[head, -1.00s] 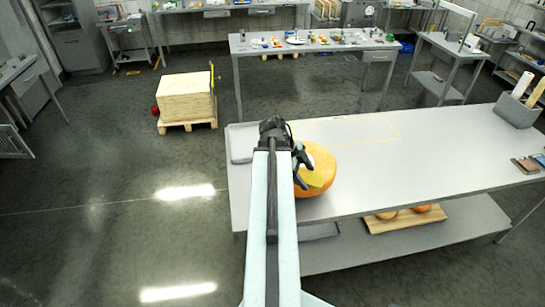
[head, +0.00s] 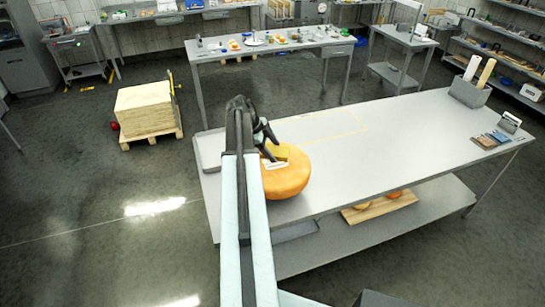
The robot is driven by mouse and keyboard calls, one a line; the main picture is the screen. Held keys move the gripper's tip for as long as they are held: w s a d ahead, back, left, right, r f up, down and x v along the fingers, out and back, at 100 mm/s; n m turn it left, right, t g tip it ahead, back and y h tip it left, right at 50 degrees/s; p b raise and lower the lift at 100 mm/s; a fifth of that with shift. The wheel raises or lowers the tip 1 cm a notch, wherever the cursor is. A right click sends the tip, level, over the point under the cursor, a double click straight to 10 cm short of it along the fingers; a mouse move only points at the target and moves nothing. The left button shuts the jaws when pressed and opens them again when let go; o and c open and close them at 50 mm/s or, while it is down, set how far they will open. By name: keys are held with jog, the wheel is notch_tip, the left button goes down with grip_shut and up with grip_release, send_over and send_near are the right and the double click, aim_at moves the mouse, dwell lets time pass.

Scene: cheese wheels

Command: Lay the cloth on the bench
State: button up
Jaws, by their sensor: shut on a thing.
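My gripper (head: 268,147) is shut on a small mustard-yellow cloth (head: 286,152), over the near left end of the bench. The cloth looks bunched at the jaws, and my gripper partly hides it. An orange cheese wheel (head: 288,181) sits right below on the grey metal bench (head: 400,150). A whitish strip (head: 275,166) shows at the cheese's top, below the jaws; I cannot tell what it is. Whether the cloth touches the cheese is unclear.
A thin yellow outline (head: 335,135) marks bare bench top behind the cheese. A grey tray (head: 208,150) lies at the left end. A grey holder (head: 468,92) and small items stand at the far right. The middle is clear. A lower shelf carries a board (head: 380,207).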

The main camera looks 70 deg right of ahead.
jog(key=shift+w+d+f+b, duration=0.1)
jog(key=shift+d+f+b, duration=0.15)
jog(key=shift+f+b, duration=0.75)
jog(key=shift+w+d+f+b, duration=0.1)
jog(key=shift+d+f+b, duration=0.1)
jog(key=shift+f+b, duration=0.8)
jog(key=shift+r, duration=0.2)
jog(key=shift+a+f+b, duration=0.1)
jog(key=shift+f+b, duration=0.35)
jog(key=shift+f, duration=0.15)
jog(key=o, duration=1.3)
jog(key=shift+s+a, duration=0.1)
jog(key=shift+o, duration=0.2)
jog(key=shift+r+p, duration=0.45)
jog(key=shift+p, duration=0.1)
jog(key=p+v, duration=1)
jog(key=v, duration=0.2)
jog(key=shift+r+p, duration=0.2)
jog(key=shift+p, duration=0.15)
